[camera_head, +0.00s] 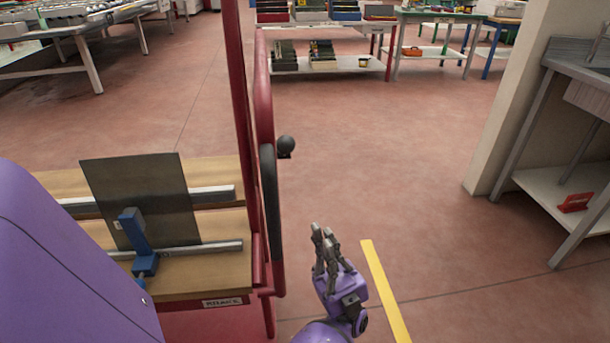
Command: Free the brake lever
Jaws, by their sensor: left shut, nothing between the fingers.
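A red-framed cart with a wooden deck (225,265) stands at the left. Its upright red handle (264,110) has a black grip section (269,200). A black ball knob (286,146) sticks out just right of the handle; it may be the end of the brake lever, whose shaft I cannot make out. A small white label (222,302), seemingly reading "BRAKE", is on the deck's front edge. My left gripper (323,232) is shut and empty, fingers pointing up, right of the handle and lower in the picture than the knob, apart from both. My right gripper is not in view.
Open red floor lies right of the handle, with a yellow line (384,290). A pillar (510,90) and grey bench (580,55) stand at the right.

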